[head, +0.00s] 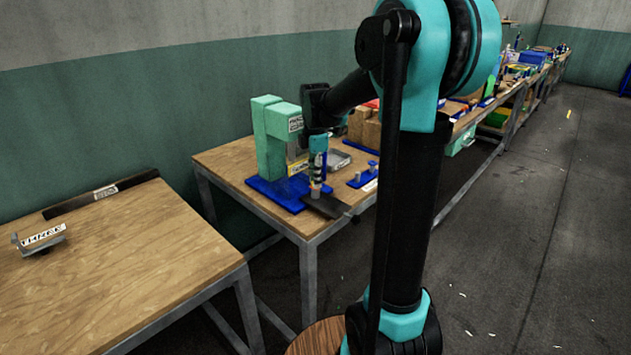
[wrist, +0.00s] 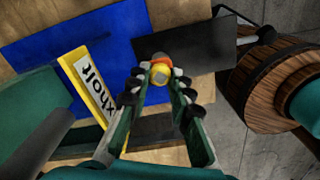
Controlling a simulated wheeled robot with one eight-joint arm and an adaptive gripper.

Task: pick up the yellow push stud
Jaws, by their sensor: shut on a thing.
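The yellow push stud (wrist: 160,72) shows in the wrist view as a small rounded yellow and orange piece between my fingertips. My gripper (wrist: 160,80) is shut on it, with one finger on each side. The stud's lower part is hidden from the wrist camera. In the head view my gripper (head: 317,178) points down beside the green press, above the front edge of the table. The stud is too small there to make out clearly. I cannot tell whether it touches the surface below.
The green press (head: 268,135) stands on a blue base plate (head: 272,192). A dark plate (head: 328,206) juts over the table's front edge. A grey tray (head: 338,160) and a small blue fixture (head: 364,178) lie to the right. The nearer table (head: 130,250) is mostly bare.

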